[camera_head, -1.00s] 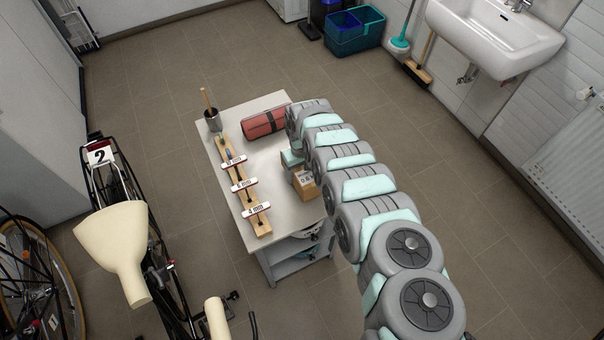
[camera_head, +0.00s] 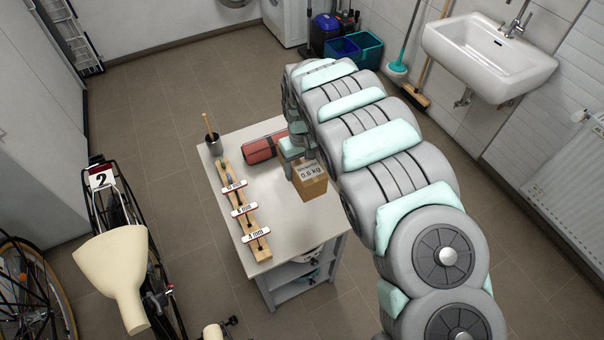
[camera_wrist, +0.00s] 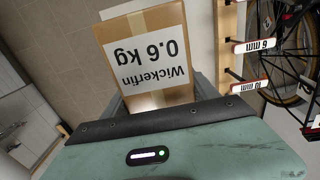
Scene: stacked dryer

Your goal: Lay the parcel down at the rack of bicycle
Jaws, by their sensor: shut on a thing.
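The parcel is a small brown cardboard box (camera_head: 311,184) with a white label reading 0.6 kg. My gripper (camera_head: 297,165) is shut on it and holds it over the right part of the white table; it seems raised off the top. In the wrist view the parcel (camera_wrist: 152,62) sits between the fingers, its label upside down. Another bicycle wheel (camera_head: 28,290) shows at bottom left.
Floor is free between table and bicycle. A sink (camera_head: 488,55) hangs at right.

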